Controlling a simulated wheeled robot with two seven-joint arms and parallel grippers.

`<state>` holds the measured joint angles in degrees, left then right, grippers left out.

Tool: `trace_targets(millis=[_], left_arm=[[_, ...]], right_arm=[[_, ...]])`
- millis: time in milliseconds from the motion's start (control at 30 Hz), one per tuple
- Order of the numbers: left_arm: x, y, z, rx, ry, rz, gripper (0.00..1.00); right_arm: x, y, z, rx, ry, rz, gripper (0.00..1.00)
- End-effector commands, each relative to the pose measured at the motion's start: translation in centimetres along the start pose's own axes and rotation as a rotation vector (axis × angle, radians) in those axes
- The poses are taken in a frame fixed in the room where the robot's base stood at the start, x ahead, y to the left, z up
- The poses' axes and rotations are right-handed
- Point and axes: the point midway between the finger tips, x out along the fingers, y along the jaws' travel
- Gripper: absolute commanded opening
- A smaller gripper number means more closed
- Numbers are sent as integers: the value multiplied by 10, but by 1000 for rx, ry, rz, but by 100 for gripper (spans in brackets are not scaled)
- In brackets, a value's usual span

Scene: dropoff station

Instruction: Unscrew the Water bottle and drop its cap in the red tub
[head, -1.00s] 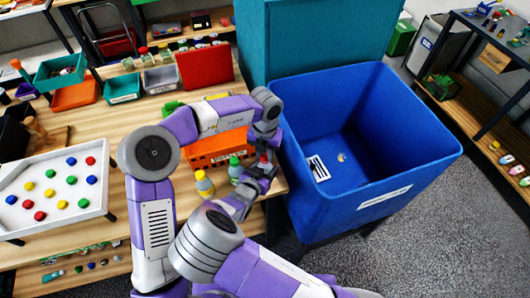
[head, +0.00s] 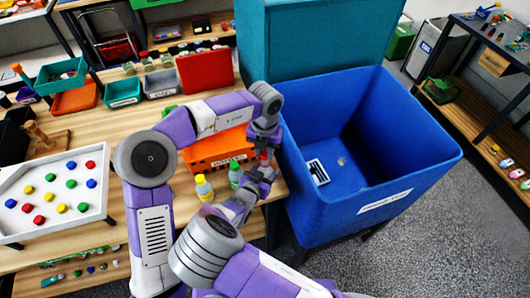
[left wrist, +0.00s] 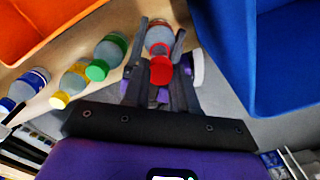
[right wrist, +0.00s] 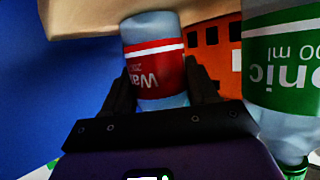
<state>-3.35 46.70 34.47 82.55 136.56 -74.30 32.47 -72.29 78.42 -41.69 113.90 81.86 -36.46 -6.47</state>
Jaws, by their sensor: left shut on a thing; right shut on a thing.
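The Water bottle (right wrist: 150,75) has a red label and looks upside down in the right wrist view. In the left wrist view its red cap (left wrist: 161,70) is seen from above, with the bottle body (left wrist: 159,35) beyond. My right gripper (right wrist: 160,85) is shut on the bottle's body from the side. My left gripper (left wrist: 160,78) is shut on the cap. In the head view both grippers meet at the table's right edge and mostly hide the bottle. A red, box-like thing (head: 205,70) stands at the table's back; I cannot tell whether it is the tub.
A yellow-capped bottle (head: 204,188) and a green-capped bottle (head: 235,173) stand left of the grippers. An orange crate (head: 215,153) is behind them. An orange-red bin (head: 75,98), teal bin (head: 122,93) and grey bin (head: 160,83) line the back. A big blue bin (head: 400,215) stands right.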

Motion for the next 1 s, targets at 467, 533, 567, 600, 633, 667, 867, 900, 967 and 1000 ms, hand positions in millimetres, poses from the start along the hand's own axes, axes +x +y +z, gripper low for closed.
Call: trace_targets(millis=[467,533,567,600,633,667,867,900,967,1000], left_arm=[[-28,-3,0,7,-6,-1,0],[-28,-4,0,7,-7,-1,0],[-28,-4,0,8,-7,-1,0],[-28,-4,0,8,-7,-1,0],[-28,-4,0,8,-8,-1,0],[-29,-4,0,8,-8,-1,0],[-29,-4,0,8,-8,-1,0],[-30,-4,0,8,-8,-1,0],[-33,-4,0,8,-8,-1,0],[-36,-4,0,8,-8,-1,0]], right_arm=[[3,4,2,-6,0,9,69],[3,4,2,-6,0,10,80],[3,4,2,-6,0,10,84],[3,5,2,-6,0,10,88],[3,5,2,-6,0,11,88],[3,5,2,-6,0,11,88],[3,5,1,-6,0,11,88],[2,4,1,-6,0,11,88],[0,4,0,-5,0,11,88],[-2,4,-2,-5,0,12,88]])
